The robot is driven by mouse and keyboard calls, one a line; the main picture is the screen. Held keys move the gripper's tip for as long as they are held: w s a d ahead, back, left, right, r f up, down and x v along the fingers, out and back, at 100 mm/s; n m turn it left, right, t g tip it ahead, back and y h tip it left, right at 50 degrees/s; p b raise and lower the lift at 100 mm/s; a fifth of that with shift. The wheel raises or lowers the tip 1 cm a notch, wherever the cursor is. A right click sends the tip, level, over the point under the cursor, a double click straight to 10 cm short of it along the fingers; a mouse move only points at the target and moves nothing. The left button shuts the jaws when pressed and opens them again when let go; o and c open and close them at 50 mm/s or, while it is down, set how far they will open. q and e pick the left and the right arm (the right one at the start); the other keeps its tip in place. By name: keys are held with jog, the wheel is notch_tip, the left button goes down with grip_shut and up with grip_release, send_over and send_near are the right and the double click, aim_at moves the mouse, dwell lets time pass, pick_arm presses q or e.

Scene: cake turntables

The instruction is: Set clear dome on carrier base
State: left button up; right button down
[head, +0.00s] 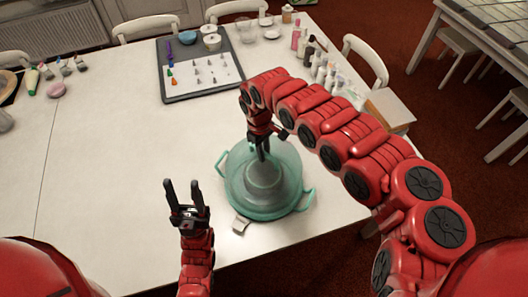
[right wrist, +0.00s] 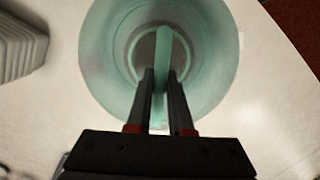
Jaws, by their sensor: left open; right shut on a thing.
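The clear dome (head: 263,176) is see-through with a greenish tint and sits over the teal carrier base (head: 306,198) near the table's front edge. The base has a handle on each side. In the right wrist view, the fingers (right wrist: 160,100) hold a teal upright grip in the middle of the dome (right wrist: 100,60). I cannot tell whether the dome's rim touches the base all around. My left gripper (head: 187,196) is open and empty, left of the base.
A dark tray (head: 224,88) with a white sheet and several small piping tips lies at the back. Bottles (head: 318,65) stand at the back right. A small pale block (head: 241,225) lies in front of the base. The table's left middle is clear.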

jog(key=shift+f+b, duration=0.45)
jog(key=shift+f, duration=0.1)
dwell(0.7)
jog(key=c, duration=1.1)
grip_release()
jog(key=shift+r, duration=0.1)
jog(key=shift+w+a+r+p, duration=0.15)
jog(key=shift+r+p, duration=0.65)
jog(key=shift+r, duration=0.6)
jog(key=shift+w+a+r+p, duration=0.1)
jog(key=shift+r+p, duration=0.65)
jog(key=shift+r, duration=0.6)
jog(key=shift+w+a+r+p, duration=0.15)
jog(key=shift+r+p, duration=0.35)
jog(key=shift+r, duration=0.85)
jog(key=shift+w+a+r+p, duration=0.1)
jog(key=shift+r+p, duration=0.35)
jog(key=shift+r, duration=0.85)
